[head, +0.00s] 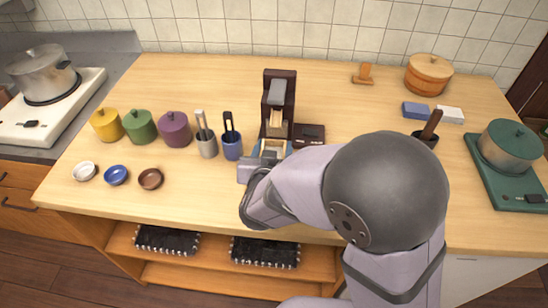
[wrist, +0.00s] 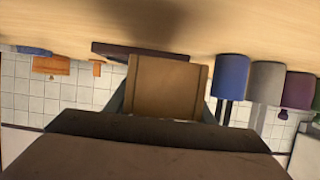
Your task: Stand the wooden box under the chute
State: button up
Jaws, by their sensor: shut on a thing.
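The chute (head: 277,92) is a grey sloping piece on a tall dark wood stand (head: 291,100) at the back middle of the counter. The small open-topped wooden box (head: 272,145) is low at the foot of this stand, just in front of it. My gripper (head: 271,151) is shut on the box, one finger on each side. In the upside-down wrist view the box's plain brown face (wrist: 166,88) shows between the grey fingers. A dark brown surface (wrist: 160,150) fills the bottom of that view. Whether the box's base touches the counter is hard to tell.
A blue holder (head: 232,147) and a grey holder (head: 207,146) with utensils stand close on the left. A dark flat block (head: 309,134) lies close on the right. Lidded pots (head: 174,130) and small dishes (head: 150,179) are farther left.

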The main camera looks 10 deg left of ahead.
jog(key=shift+f+b, duration=0.3)
jog(key=shift+f, duration=1.5)
jog(key=shift+f, duration=0.1)
jog(key=shift+f, duration=0.1)
jog(key=o, duration=1.2)
jog(key=shift+c, duration=0.2)
